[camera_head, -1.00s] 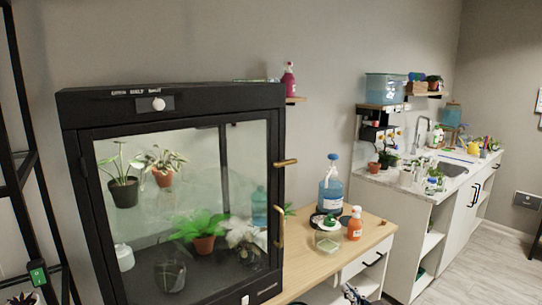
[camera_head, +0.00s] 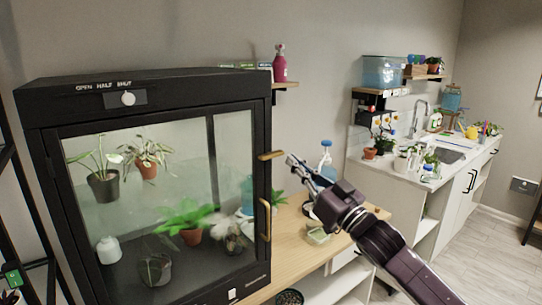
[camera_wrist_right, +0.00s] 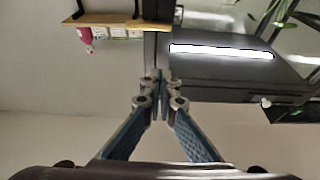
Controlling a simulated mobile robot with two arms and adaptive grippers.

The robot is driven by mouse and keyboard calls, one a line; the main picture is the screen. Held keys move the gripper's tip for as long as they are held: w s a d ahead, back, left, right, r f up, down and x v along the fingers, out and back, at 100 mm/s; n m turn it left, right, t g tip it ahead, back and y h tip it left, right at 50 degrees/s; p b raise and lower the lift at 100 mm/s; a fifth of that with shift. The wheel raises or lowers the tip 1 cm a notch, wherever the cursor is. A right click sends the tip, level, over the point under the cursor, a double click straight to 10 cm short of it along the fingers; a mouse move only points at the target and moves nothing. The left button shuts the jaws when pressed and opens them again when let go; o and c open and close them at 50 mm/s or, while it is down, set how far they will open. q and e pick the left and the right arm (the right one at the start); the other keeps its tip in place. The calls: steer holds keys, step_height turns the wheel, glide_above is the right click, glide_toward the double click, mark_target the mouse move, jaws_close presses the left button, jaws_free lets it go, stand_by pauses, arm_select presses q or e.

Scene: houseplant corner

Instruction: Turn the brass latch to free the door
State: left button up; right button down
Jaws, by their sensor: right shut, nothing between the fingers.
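The brass latch (camera_head: 271,155) sticks out sideways from the right edge of the black-framed cabinet, roughly level. A brass handle (camera_head: 266,220) is below it on the glass door (camera_head: 165,200), which looks closed. My right gripper (camera_head: 290,158) is shut and empty, its tips just right of the latch's free end; I cannot tell whether they touch. In the right wrist view the closed fingertips (camera_wrist_right: 160,76) point at the cabinet's dark edge, and I cannot make out the latch there. My left gripper is not in view.
Plants stand inside the cabinet. A dial (camera_head: 127,98) is on its top panel. A wall shelf with a pink bottle (camera_head: 279,64) is above the latch. The wooden counter (camera_head: 285,250) below holds a blue-capped bottle (camera_head: 327,160), partly hidden by my right arm.

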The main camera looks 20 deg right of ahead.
steer(key=w, duration=0.1)
step_height(320, 180, up, 4)
steer(key=p, duration=0.5)
glide_above(272, 155)
steer(key=s, duration=0.2)
steer(key=shift+a+f, duration=0.15)
steer(key=shift+a, duration=0.25)
step_height(272, 155, down, 3)
steer(key=shift+s+f, duration=0.1)
steer(key=shift+s, duration=0.05)
steer(key=shift+s+d+f+p, duration=0.1)
steer(key=shift+f+p, duration=0.25)
steer(key=shift+f, duration=0.35)
